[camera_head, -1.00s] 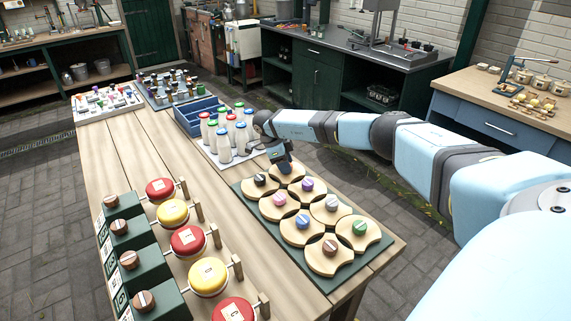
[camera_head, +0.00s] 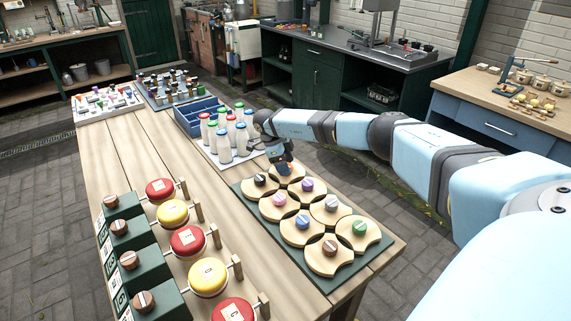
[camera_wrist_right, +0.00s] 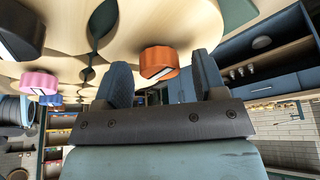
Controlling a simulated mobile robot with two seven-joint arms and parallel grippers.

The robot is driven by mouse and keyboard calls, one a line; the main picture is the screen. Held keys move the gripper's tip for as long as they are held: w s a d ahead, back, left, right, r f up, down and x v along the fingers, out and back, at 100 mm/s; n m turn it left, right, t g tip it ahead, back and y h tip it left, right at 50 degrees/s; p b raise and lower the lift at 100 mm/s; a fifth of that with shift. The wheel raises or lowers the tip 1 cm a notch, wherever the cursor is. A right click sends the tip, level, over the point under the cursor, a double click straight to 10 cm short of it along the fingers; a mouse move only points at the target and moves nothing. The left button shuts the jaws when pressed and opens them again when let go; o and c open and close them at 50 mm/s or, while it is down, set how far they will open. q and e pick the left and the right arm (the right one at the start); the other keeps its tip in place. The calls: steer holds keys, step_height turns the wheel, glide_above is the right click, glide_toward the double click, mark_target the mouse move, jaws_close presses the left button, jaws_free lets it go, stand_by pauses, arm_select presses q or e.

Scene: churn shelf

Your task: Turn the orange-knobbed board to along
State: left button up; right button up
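The orange-knobbed board (camera_head: 292,181) is a pale wooden piece at the back of the green tray (camera_head: 322,283). My right gripper (camera_head: 282,161) is right over it and partly hides its knob. In the right wrist view the orange knob (camera_wrist_right: 158,60) has a white stripe and shows between the two spread, dark fingers of the gripper (camera_wrist_right: 162,82). The fingers look apart from the knob, and nothing is held. The way the board is turned is hard to tell behind the gripper. My left gripper is not in view.
Neighbouring boards carry black (camera_head: 260,180), purple (camera_head: 307,185) and pink (camera_head: 279,199) knobs, close together. White bottles with coloured caps (camera_head: 224,143) stand just left of my right gripper. Red and yellow round pieces (camera_head: 188,240) line the table's left side.

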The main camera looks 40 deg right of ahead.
steer(key=v, duration=1.3)
steer(key=shift+r+b, duration=0.35)
steer(key=shift+b, duration=0.05)
